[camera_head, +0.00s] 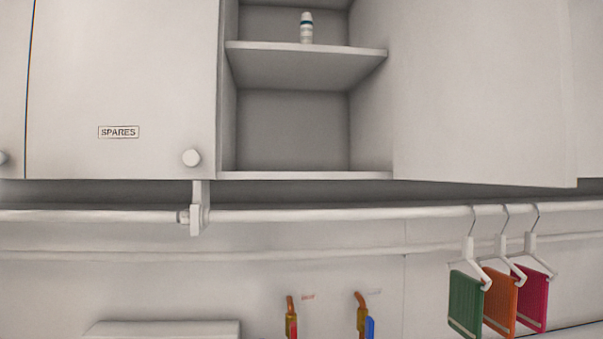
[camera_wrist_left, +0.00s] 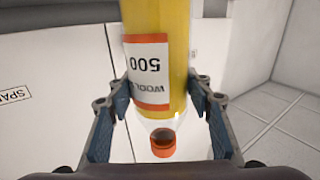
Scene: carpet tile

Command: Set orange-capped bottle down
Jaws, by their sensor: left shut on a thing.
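In the left wrist view a yellow bottle (camera_wrist_left: 172,60) with an orange cap (camera_wrist_left: 162,143) sits between the two fingers of my left gripper (camera_wrist_left: 158,95). The gripper is shut on it. The bottle's white label has orange bands and reads "WOOL" and "500", upside down in this picture. The cap end points toward the bottom of the picture, and the bottle's other end is cut off by the top edge. Neither the bottle nor a gripper shows in the head view.
An open cupboard has a middle shelf (camera_head: 300,62) with a small white bottle (camera_head: 306,27) and an empty lower compartment (camera_head: 290,130). Its open door (camera_head: 475,90) is at right. The "SPARES" door (camera_head: 120,85) is shut. Below are a rail (camera_head: 330,214) and hanging coloured cloths (camera_head: 500,300).

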